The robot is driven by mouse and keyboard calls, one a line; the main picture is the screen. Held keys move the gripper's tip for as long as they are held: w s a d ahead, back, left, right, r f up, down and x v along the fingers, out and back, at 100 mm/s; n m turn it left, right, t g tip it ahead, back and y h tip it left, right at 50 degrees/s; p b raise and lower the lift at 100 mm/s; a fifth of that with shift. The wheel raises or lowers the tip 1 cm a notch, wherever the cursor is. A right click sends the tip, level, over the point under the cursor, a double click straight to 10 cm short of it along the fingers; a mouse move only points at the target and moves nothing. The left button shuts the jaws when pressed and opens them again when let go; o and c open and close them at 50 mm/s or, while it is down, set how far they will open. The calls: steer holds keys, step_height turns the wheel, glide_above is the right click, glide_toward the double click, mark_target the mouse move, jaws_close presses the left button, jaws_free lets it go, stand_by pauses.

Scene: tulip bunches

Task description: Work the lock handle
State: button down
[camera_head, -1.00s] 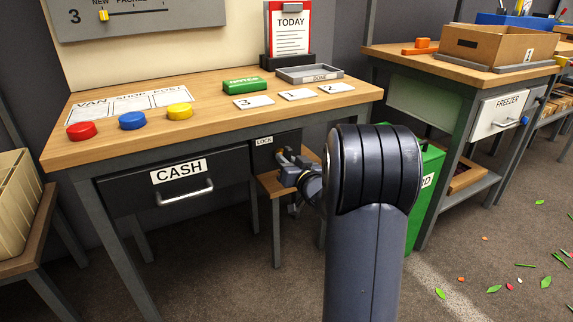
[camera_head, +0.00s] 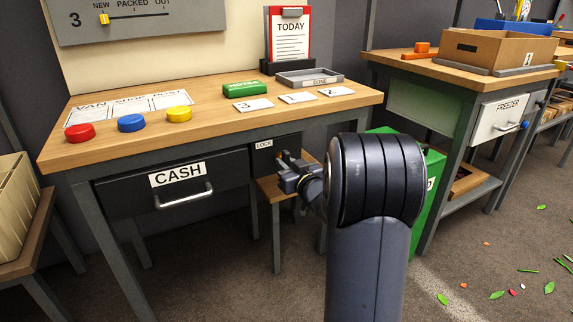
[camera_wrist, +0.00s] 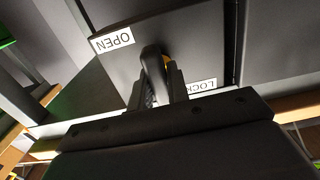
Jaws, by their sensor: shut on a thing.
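The dark lock panel (camera_head: 264,156) sits under the desk top, right of the cash drawer, with a LOCK label (camera_head: 264,143) near its top. My gripper (camera_head: 283,166) is at the front of this panel. An OPEN label (camera_wrist: 112,40) and a LOCK label (camera_wrist: 203,85) appear upside down on either side of the fingers.
The cash drawer (camera_head: 130,189) looks closed, with a metal handle (camera_head: 184,197). Coloured buttons (camera_head: 131,123) and a green box (camera_head: 244,87) are on the desk top. A green bin (camera_head: 424,205) stands right of my arm. Leaves lie on the floor at right.

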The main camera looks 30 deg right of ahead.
steer(key=c, duration=1.4)
jaws_free()
steer(key=shift+o, duration=0.2)
steer(key=s+p, duration=0.3)
steer(key=s, duration=0.7)
steer(key=shift+s+d, duration=0.2)
steer(key=shift+s, duration=0.2)
steer(key=w+b, duration=0.1)
steer(key=w, duration=0.4)
steer(key=w+b, duration=0.2)
steer(key=w, duration=0.3)
steer(key=shift+w+a+f, duration=0.1)
steer(key=shift+a, duration=0.1)
steer(key=shift+w, duration=0.35)
